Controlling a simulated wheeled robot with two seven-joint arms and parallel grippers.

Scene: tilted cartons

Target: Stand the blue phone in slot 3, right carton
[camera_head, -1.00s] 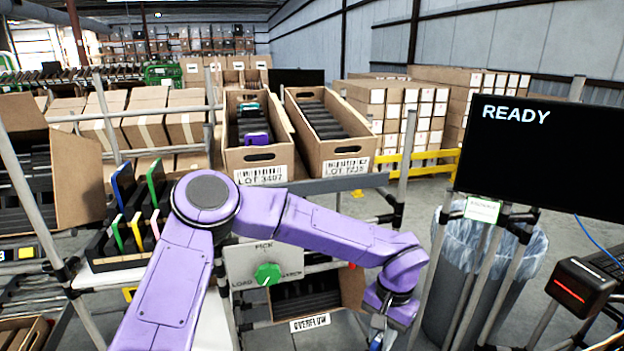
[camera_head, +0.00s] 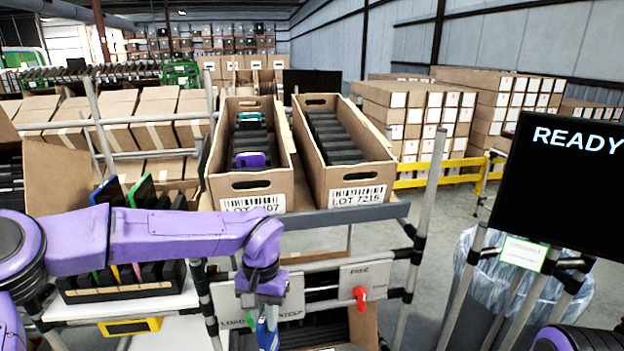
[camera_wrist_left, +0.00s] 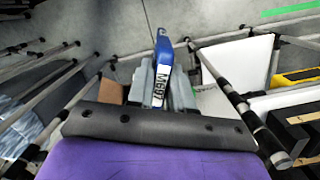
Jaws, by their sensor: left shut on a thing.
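My left gripper (camera_head: 267,312) is shut on the blue phone (camera_head: 266,338), which hangs below it in the head view, low in front of the shelf. In the left wrist view the blue phone (camera_wrist_left: 164,55) stands out between the grey fingers (camera_wrist_left: 162,85), with a white label on its edge. The right carton (camera_head: 357,196), marked LOT 7215, is tilted on the shelf, up and to the right of the gripper. Black dividers (camera_head: 335,140) run across it; no phone shows between them. My right gripper is out of view.
The left carton (camera_head: 252,204) holds a purple and a teal item. A rack with coloured phones (camera_head: 110,291) stands at left behind my arm. A post (camera_head: 428,210) and screen (camera_head: 570,190) stand right.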

